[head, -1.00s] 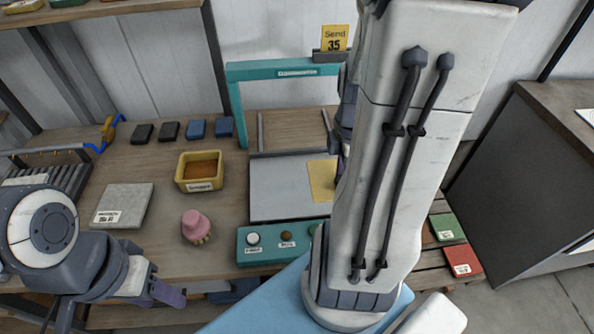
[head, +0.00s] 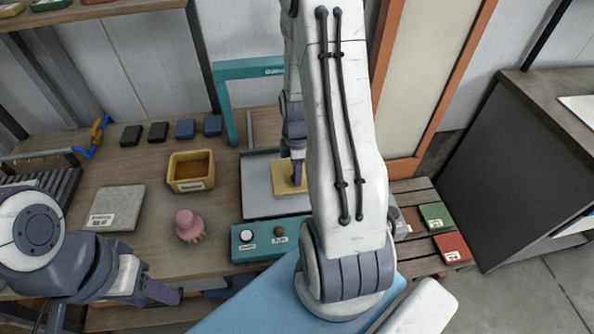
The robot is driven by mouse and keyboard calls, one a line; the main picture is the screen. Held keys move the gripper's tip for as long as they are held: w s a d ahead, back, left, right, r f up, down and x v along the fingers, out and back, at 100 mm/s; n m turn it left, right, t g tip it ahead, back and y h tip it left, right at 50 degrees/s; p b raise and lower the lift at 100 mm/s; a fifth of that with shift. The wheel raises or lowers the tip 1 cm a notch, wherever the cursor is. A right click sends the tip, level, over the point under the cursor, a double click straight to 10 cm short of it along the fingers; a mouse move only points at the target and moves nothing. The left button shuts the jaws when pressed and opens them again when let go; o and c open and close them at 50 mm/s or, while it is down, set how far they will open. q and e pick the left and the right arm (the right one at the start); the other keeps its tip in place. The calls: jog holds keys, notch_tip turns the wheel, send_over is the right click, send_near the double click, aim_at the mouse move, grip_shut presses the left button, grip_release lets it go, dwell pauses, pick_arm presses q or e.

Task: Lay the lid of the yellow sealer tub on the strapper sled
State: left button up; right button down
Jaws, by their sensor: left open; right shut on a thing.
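The yellow sealer tub (head: 191,186) stands open on the bench, left of the teal strapper, with brown contents showing. Its flat yellow lid (head: 282,184) is over the grey plate of the strapper sled (head: 258,200), under the teal arch (head: 226,105). My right gripper (head: 297,181) points down and is shut on the lid. I cannot tell whether the lid touches the plate. My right arm hides the right side of the plate and arch. My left gripper (head: 166,293) is open and empty by the bench's front edge.
A pink-topped object (head: 189,224) and a grey labelled slab (head: 116,207) sit left of the sled. A teal button panel (head: 262,249) lies in front of it. Dark and blue blocks (head: 185,129) line the back. Green (head: 436,216) and red (head: 453,247) blocks lie on slats at right.

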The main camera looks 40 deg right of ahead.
jog(key=shift+f, duration=0.1)
jog(key=shift+f, duration=0.15)
jog(key=c, duration=0.5)
grip_release()
jog(key=shift+c, duration=0.2)
